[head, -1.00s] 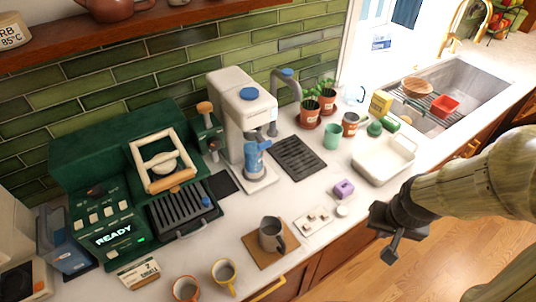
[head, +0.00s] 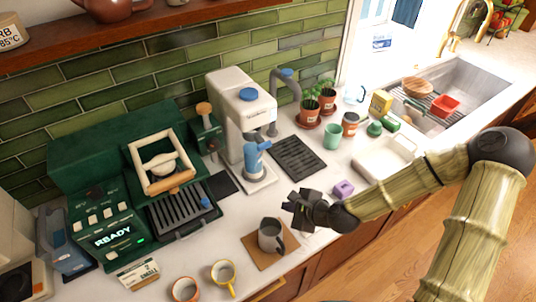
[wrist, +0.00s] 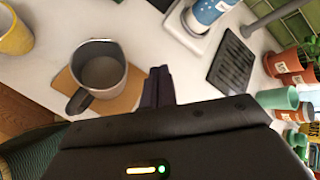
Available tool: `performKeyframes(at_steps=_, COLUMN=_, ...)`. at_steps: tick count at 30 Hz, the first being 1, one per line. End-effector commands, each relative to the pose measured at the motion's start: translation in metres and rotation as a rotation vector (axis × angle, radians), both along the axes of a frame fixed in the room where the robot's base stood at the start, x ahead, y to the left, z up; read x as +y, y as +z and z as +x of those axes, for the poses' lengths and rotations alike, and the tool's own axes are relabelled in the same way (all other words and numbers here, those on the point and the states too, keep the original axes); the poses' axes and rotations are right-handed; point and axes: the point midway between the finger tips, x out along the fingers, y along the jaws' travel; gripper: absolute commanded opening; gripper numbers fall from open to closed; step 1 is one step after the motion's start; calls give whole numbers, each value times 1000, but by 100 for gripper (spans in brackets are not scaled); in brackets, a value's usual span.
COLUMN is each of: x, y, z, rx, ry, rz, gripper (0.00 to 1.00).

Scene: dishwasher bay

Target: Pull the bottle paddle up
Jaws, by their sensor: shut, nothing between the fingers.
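The white dispenser (head: 230,110) with a blue round cap stands against the back of the counter. A blue bottle (head: 252,165) stands on its base under the spout; its lower part also shows at the top of the wrist view (wrist: 207,14). A lighter blue piece (head: 262,146) sticks out at the bottle's top; I cannot tell surely whether it is the paddle. My gripper (head: 298,208) is shut and empty. It is over the counter, in front of the dispenser and apart from the bottle. Its dark fingers (wrist: 158,87) show together in the wrist view.
A grey mug (head: 270,236) on a brown mat is close left of my gripper. A purple block (head: 343,188) lies to its right. A black drip grille (head: 298,158) with a grey curved tap (head: 290,88) is right of the dispenser. Potted plants and a white basin (head: 385,158) stand further right.

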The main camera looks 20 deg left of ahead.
Motion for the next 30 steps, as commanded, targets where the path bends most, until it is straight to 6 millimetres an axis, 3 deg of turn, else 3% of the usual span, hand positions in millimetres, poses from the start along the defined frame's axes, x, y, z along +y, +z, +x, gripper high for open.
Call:
performKeyframes(at_steps=5, x=25, y=27, z=23, rx=155, ry=-280, rz=327, gripper=0)
performKeyframes(at_steps=12, x=25, y=58, z=54, rx=298, ry=-534, rz=624, gripper=0)
performKeyframes(at_steps=25, x=28, y=61, z=56, rx=312, ry=-550, rz=647, gripper=0)
performKeyframes(at_steps=30, x=38, y=58, z=63, rx=314, ry=-548, rz=647, gripper=0)
